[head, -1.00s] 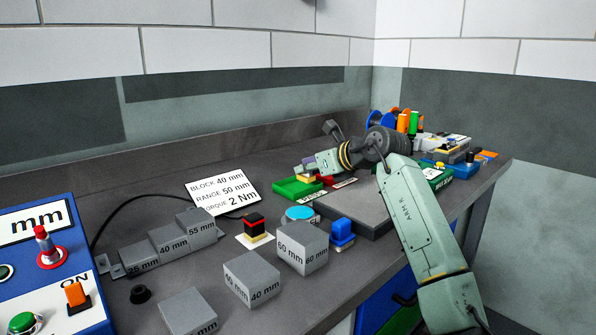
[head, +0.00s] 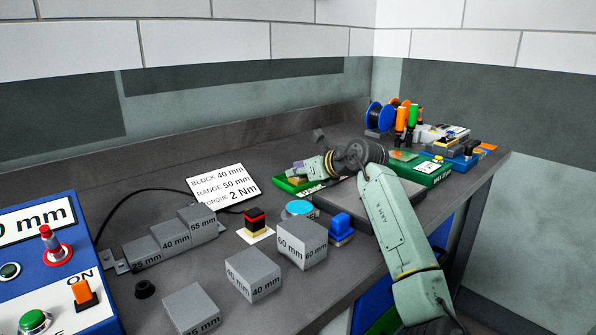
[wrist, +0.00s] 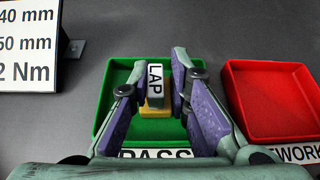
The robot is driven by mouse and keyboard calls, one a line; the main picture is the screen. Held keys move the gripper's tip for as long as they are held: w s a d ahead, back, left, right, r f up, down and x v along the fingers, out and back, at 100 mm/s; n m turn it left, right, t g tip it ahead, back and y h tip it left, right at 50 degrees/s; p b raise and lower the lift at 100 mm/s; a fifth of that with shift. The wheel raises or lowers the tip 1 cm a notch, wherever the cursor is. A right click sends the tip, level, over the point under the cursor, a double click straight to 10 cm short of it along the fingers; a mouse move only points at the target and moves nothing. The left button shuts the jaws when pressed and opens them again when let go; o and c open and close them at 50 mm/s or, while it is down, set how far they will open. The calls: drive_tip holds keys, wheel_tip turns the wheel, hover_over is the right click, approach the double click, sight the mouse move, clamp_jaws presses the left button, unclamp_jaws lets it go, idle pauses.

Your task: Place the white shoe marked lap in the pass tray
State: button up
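The shoe marked LAP (wrist: 155,82) has a white labelled upper part and a yellow base. In the wrist view it is between my fingers, inside the green PASS tray's outline. The PASS tray (wrist: 118,76) also shows in the head view (head: 286,186), partly behind my gripper. My gripper (wrist: 159,72) is open, with a finger on each side of the shoe and gaps beside its label. In the head view my gripper (head: 300,172) is low at the tray. Whether the shoe's base rests fully on the tray floor is hard to tell.
A red REWORK tray (wrist: 272,95) lies right of the PASS tray. A white sign (head: 223,185) stands to the left. Grey gauge blocks (head: 302,243) and a blue block (head: 341,228) are in front. Another green box (head: 432,174) and spools stand behind.

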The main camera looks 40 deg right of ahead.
drive_tip(key=o, duration=0.4)
drive_tip(key=b+v, duration=0.2)
drive_tip(key=v, duration=1)
drive_tip(key=shift+r, duration=0.15)
drive_tip(key=shift+d, duration=0.1)
